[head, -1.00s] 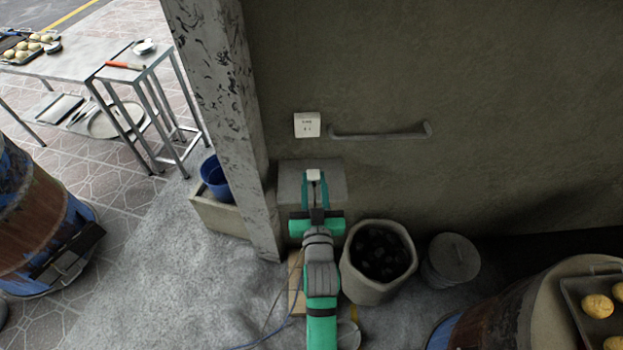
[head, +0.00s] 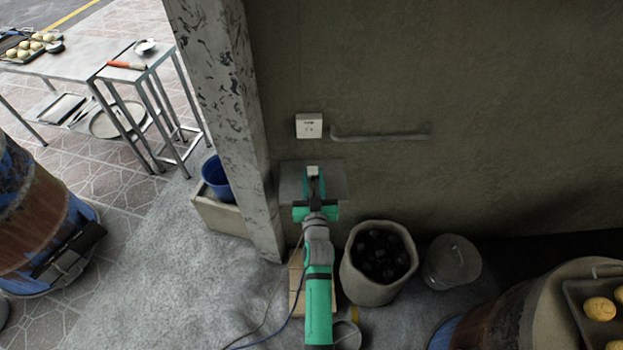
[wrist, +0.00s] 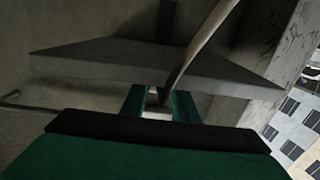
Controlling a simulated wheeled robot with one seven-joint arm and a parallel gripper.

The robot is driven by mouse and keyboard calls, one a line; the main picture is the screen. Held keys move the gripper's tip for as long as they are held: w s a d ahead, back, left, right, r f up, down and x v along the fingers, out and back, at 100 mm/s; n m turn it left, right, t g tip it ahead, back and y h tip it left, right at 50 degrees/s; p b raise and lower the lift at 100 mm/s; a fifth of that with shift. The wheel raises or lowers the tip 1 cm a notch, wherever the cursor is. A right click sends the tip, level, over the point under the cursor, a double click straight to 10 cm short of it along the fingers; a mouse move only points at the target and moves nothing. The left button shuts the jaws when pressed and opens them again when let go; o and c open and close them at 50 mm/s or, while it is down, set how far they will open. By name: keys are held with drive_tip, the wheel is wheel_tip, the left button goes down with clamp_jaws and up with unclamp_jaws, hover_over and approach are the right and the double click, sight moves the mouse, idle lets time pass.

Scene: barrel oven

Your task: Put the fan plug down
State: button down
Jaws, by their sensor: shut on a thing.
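The fan plug (head: 313,170) is a small white block between the fingertips of my gripper (head: 312,180), which is shut on it. In the head view they overlap the grey wall shelf (head: 336,178), below the wall socket (head: 309,126). In the wrist view, the plug (wrist: 158,113) shows as a pale patch between the two green fingers, mostly hidden. A cord (wrist: 202,45) crosses in front of the shelf (wrist: 110,62). I cannot tell whether the plug touches the shelf.
A grey rail (head: 380,136) is fixed to the wall right of the socket. A concrete pillar (head: 225,120) stands close on the left. A sack of coal (head: 361,275) and a lidded bin (head: 451,262) stand below right.

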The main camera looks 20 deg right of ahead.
drive_tip(key=shift+f, duration=0.3)
drive_tip(key=shift+a, duration=0.25)
drive_tip(key=shift+s+d+f, duration=0.15)
drive_tip(key=shift+s+d, duration=0.1)
drive_tip(key=shift+d, duration=0.25)
drive_tip(key=shift+f, duration=0.2)
drive_tip(key=shift+a, duration=0.1)
drive_tip(key=shift+a+f, duration=0.1)
drive_tip(key=shift+f, duration=0.1)
drive_tip(key=c, duration=1.4)
unclamp_jaws()
drive_tip(key=shift+w+a, duration=0.1)
drive_tip(key=shift+w, duration=0.05)
